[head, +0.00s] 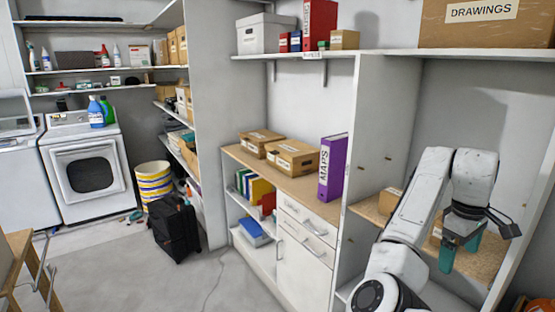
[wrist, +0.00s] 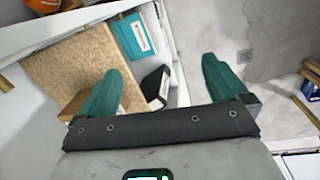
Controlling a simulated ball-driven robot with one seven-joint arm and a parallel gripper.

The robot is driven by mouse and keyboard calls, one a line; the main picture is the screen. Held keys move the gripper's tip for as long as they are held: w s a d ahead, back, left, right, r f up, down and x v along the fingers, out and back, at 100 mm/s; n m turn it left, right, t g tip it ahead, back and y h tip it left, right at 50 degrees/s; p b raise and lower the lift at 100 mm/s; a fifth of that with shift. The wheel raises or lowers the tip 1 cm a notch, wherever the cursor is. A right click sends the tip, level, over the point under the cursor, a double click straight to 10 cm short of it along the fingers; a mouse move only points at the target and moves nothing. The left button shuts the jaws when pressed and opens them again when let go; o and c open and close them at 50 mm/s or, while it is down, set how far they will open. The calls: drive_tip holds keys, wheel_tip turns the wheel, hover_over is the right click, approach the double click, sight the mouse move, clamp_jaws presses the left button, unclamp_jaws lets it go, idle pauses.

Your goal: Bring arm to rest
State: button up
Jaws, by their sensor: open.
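My arm is bent at the right side of the head view, in front of the shelving. My gripper (head: 460,258) points down over the wooden shelf (head: 482,265). In the wrist view my gripper (wrist: 160,85) shows two teal fingers spread wide apart, with nothing between them. The gripper is open and empty.
A DRAWINGS box (head: 487,25) sits on the upper shelf. A black suitcase (head: 175,230) stands on the floor. The grey floor (head: 190,285) in front is mostly clear.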

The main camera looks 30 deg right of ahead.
drive_tip(key=s+a+f+t+h, duration=0.1)
drive_tip(key=s+a+f+h, duration=0.1)
drive_tip(key=a+f, duration=0.6)
drive_tip(key=s+a+f+h, duration=0.1)
drive_tip(key=s+a+f, duration=0.1)
drive_tip(key=a+f, duration=0.6)
drive_tip(key=s+a+f+y, duration=0.2)
drive_tip(key=s+a+f, duration=0.3)
drive_tip(key=a, duration=0.3)
drive_tip(key=s+a+f+y, duration=0.1)
drive_tip(key=s+a+f, duration=0.4)
drive_tip(key=a, duration=0.4)
drive_tip(key=shift+s+a+f+t+y, duration=0.15)
drive_tip(key=shift+s+f+t+y, duration=0.2)
drive_tip(key=shift+s, duration=0.25)
drive_tip(key=shift+r, duration=0.1)
